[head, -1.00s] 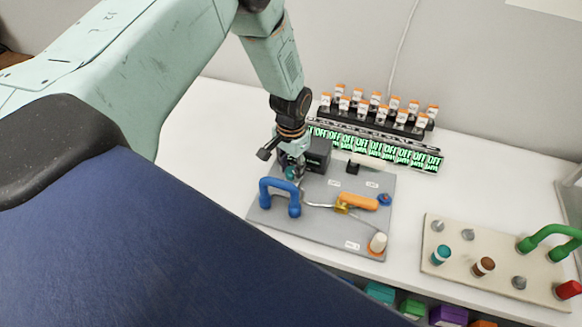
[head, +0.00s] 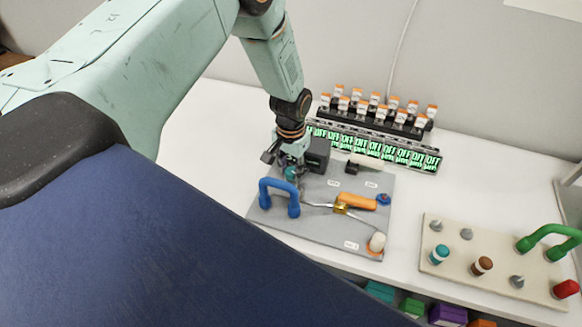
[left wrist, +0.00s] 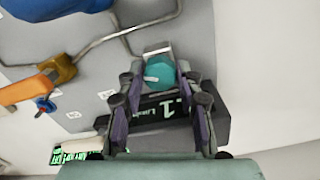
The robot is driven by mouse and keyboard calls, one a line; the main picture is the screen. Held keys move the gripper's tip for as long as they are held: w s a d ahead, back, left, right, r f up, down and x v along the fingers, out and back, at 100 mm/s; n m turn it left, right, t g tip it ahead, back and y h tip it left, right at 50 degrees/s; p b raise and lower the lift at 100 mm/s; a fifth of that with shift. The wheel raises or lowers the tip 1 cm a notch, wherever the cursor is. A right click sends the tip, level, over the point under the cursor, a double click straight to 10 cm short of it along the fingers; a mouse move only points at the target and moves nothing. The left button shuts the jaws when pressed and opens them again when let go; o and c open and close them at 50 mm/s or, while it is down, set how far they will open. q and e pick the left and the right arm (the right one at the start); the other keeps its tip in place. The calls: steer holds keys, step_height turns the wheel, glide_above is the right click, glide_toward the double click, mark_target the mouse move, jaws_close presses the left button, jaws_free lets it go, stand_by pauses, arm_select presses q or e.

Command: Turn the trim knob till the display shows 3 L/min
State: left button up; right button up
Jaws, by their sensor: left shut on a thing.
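The teal trim knob (head: 291,173) sits at the back left of the grey panel (head: 325,228), and shows larger in the left wrist view (left wrist: 159,71). My left gripper (left wrist: 160,76) is shut on it, one finger on each side. The dark display box (head: 319,151) stands right beside the knob. My right gripper is not in view.
A blue handle (head: 279,197) stands close in front of the gripper. Behind are a row of green "OFF" displays (head: 370,147) and several orange-capped vials. A beige panel (head: 465,280) lies right.

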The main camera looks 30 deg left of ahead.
mark_target(291, 171)
arm_select(q)
steer(key=o, duration=1.1)
steer(key=shift+s, duration=0.1)
steer(key=shift+o, duration=0.2)
steer(key=shift+r, duration=0.25)
step_height(291, 171, up, 12)
steer(key=shift+f, duration=0.2)
